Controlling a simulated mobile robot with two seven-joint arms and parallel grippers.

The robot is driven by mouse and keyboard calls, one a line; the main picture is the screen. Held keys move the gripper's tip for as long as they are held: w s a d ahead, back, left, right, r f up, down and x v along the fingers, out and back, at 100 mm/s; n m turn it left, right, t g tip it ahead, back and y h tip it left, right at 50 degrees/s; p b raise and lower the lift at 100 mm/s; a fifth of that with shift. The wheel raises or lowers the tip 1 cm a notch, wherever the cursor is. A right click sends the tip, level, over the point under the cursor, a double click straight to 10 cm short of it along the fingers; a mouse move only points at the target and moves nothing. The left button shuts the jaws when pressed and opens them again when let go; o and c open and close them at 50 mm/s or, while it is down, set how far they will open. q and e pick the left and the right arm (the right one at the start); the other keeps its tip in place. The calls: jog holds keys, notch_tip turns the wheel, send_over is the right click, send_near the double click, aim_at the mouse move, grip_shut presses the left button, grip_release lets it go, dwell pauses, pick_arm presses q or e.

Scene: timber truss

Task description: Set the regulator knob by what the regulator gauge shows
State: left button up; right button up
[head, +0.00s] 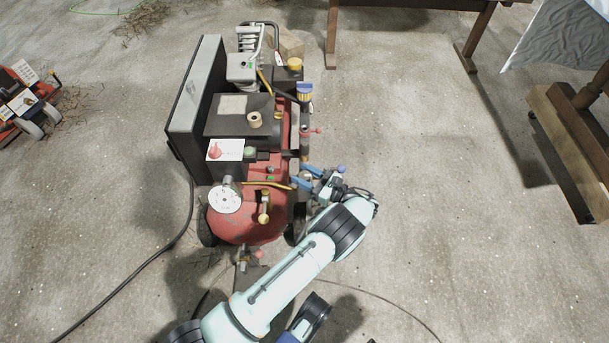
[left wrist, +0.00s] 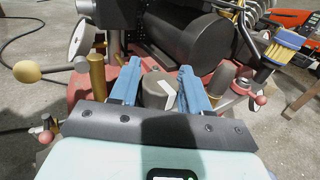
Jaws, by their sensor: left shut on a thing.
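The regulator knob (left wrist: 152,88) is a dark grey round knob with a white pointer mark, in the middle of the left wrist view. My left gripper (head: 300,176) is at the right side of the red compressor (head: 245,231). Its two blue fingers (left wrist: 159,72) stand on either side of the knob and are shut on it. In the head view the fingers mostly hide the knob. A white-faced gauge (head: 225,200) is on the compressor's front; its reading is too small to tell. It also shows at a steep angle in the left wrist view (left wrist: 82,38). My right gripper is not in view.
A yellow-knobbed lever (left wrist: 27,71) and a brass fitting (left wrist: 97,73) are left of the fingers. A red-handled valve (left wrist: 240,92) is at their right. A black hose (head: 150,262) crosses the floor. The floor right of the compressor is clear.

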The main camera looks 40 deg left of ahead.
pick_arm(q)
jog(key=shift+n+g+h, duration=0.4)
jog(key=shift+n+g, duration=0.7)
jog(key=shift+g, duration=1)
jog(key=o, duration=0.9)
jog(key=shift+o, duration=0.2)
